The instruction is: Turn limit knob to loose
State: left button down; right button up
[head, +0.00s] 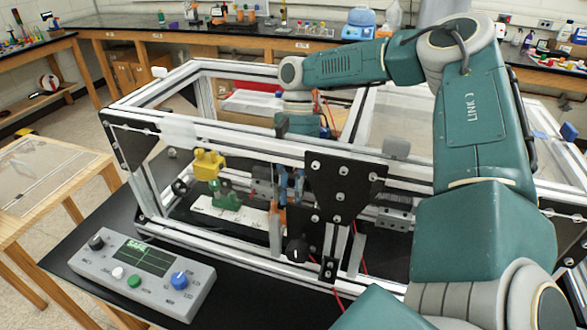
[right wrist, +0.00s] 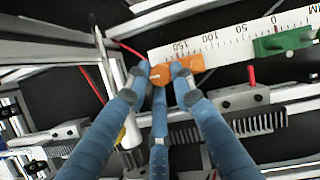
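An orange slider (right wrist: 194,66) sits on the white ruler (right wrist: 222,48) near the 150 mark. At its left end is an orange knob (right wrist: 160,72) with a short white line. The blue three-fingered right gripper (right wrist: 159,74) has its fingertips closed around this knob, apparently touching it. In the head view, the orange slider (head: 278,214) and the right gripper (head: 290,188) are inside the frame, partly hidden by bars. No label reading loose is legible. My left gripper is out of view.
The aluminium extrusion frame (head: 225,152) and black plate (head: 338,180) surround the right hand. A green piece (right wrist: 282,42) is on the ruler near 0. A grey control box (head: 150,290) showing SAFE stands in front. A black knob (head: 297,250) is below the front bar.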

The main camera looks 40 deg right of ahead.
jog(key=shift+w+a+n+g+b, duration=0.15)
jog(key=shift+n+g+b, duration=0.15)
jog(key=shift+n, duration=0.7)
grip_shut()
jog(key=n+h, duration=0.1)
jog(key=n, duration=0.1)
jog(key=shift+a+n+g, duration=0.1)
jog(key=shift+n+g, duration=0.2)
jog(key=shift+n, duration=0.1)
jog(key=o, duration=0.9)
grip_release()
jog(key=shift+r, duration=0.1)
jog(key=v, duration=1.2)
jog(key=shift+a, duration=0.15)
